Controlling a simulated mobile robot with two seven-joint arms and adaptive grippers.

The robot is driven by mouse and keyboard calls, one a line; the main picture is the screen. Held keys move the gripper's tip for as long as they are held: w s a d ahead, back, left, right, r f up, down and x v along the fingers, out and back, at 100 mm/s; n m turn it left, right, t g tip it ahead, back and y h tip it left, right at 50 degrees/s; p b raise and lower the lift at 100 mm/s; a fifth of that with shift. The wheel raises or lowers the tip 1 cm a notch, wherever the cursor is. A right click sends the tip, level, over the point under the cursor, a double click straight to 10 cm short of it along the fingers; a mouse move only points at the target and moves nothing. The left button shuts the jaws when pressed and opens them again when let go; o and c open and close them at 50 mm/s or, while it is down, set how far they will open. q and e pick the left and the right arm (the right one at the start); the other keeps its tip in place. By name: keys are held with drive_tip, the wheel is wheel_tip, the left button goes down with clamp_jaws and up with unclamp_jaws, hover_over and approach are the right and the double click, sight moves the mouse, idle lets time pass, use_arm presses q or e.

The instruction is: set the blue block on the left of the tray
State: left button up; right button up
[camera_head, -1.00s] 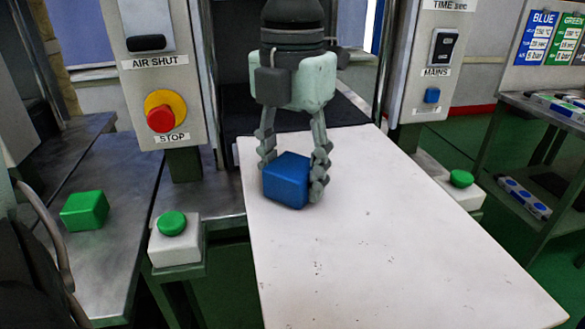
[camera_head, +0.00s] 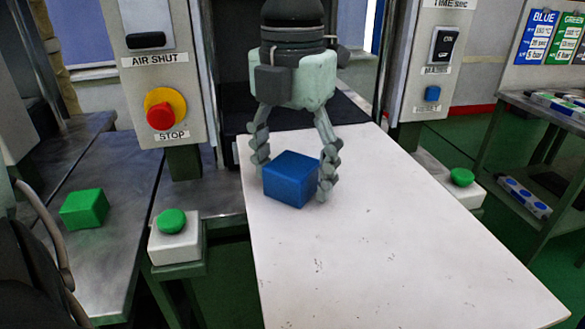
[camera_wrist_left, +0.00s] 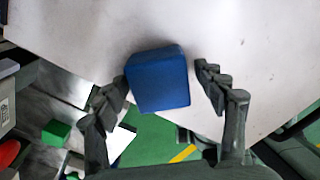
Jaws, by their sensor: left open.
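The blue block (camera_head: 291,179) rests on the white tray (camera_head: 390,250), near its far left part. My left gripper (camera_head: 293,180) is open, with one finger on each side of the block. In the left wrist view the block (camera_wrist_left: 158,80) lies between the spread fingers of the gripper (camera_wrist_left: 165,88). A gap shows beside the right finger there; the left finger is close to the block's edge, and I cannot tell if it touches. My right gripper is not in view.
A green block (camera_head: 84,208) lies on the metal bench at the left. A green push button (camera_head: 171,221) on a white box stands beside the tray's left edge, and another (camera_head: 461,178) is at its right. A panel with a red stop button (camera_head: 160,116) stands behind. The tray's front is clear.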

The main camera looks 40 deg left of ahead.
sight(293, 164)
use_arm(q)
drive_tip(key=shift+r, duration=0.25)
wheel_tip(293, 164, up, 12)
drive_tip(key=shift+p, duration=0.3)
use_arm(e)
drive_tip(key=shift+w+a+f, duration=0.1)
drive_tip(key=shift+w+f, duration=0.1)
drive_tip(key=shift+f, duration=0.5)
use_arm(q)
drive_tip(key=shift+s+f, duration=0.1)
drive_tip(key=shift+f, duration=0.05)
